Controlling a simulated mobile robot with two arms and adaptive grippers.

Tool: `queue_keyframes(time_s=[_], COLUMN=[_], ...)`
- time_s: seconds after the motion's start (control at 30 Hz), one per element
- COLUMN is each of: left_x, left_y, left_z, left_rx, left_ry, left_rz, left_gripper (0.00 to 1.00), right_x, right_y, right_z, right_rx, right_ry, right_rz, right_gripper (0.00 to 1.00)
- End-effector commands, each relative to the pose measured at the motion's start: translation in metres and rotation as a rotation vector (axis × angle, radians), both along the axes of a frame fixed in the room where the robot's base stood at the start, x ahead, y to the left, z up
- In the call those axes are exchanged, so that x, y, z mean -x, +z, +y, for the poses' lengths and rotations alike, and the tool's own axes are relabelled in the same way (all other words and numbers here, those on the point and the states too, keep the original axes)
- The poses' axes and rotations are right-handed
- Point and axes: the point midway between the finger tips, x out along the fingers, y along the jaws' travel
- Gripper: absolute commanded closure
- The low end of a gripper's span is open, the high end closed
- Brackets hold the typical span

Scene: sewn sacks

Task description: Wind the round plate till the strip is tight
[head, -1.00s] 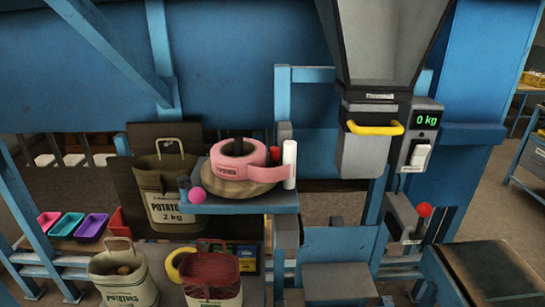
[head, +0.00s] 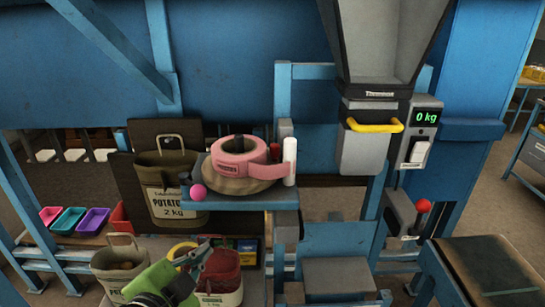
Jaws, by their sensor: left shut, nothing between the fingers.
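The round plate (head: 216,186) is a brown wooden disc on a blue shelf. A pink roll of strip (head: 238,150) lies on it around a dark core. The strip's end runs right to a white upright roller (head: 290,161); a small red piece stands behind it. A pink ball knob (head: 198,192) sits at the plate's front left. My left gripper (head: 199,254) is low in the picture, below the shelf and in front of the sacks. It is shut and apart from the plate. My right gripper is not in view.
A red sack (head: 222,275) and a potato sack (head: 117,258) stand below, partly behind my left arm. A 2 kg potato sack (head: 170,190) stands left of the plate. A hopper with a yellow handle (head: 374,126) and a red-knobbed lever (head: 423,206) are at the right.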

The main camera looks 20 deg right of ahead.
Motion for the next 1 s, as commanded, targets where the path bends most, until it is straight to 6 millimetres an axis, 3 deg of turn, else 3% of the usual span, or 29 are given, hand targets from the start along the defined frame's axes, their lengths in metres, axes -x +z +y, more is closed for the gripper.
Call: queue_keyframes(time_s=[0.03, 0.1, 0.2, 0.33, 0.5, 0.63, 1.0], left_x=[-0.008, -0.012, -0.011, -0.007, -0.003, -0.008, -0.054], left_y=[0.032, 0.069, 0.105, 0.135, 0.153, 0.156, 0.156], left_z=[-0.019, -0.043, -0.069, -0.090, -0.103, -0.110, -0.153], left_rx=[-0.052, -0.127, -0.216, -0.300, -0.357, -0.363, -0.359], left_ry=[-0.070, -0.158, -0.248, -0.320, -0.362, -0.366, -0.366], left_rz=[-0.118, -0.270, -0.436, -0.584, -0.678, -0.687, -0.684], left_gripper=[1.00, 1.00, 1.00, 1.00, 1.00, 1.00, 1.00], right_x=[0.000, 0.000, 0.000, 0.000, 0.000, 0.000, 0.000], right_y=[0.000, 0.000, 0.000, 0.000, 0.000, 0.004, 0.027], right_z=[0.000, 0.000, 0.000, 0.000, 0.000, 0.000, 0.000], right_rx=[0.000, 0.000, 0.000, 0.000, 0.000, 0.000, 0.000], right_ry=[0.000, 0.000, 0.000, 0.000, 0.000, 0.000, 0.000], right_rz=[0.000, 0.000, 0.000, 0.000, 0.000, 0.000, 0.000], right_gripper=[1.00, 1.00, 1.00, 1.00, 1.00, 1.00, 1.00])
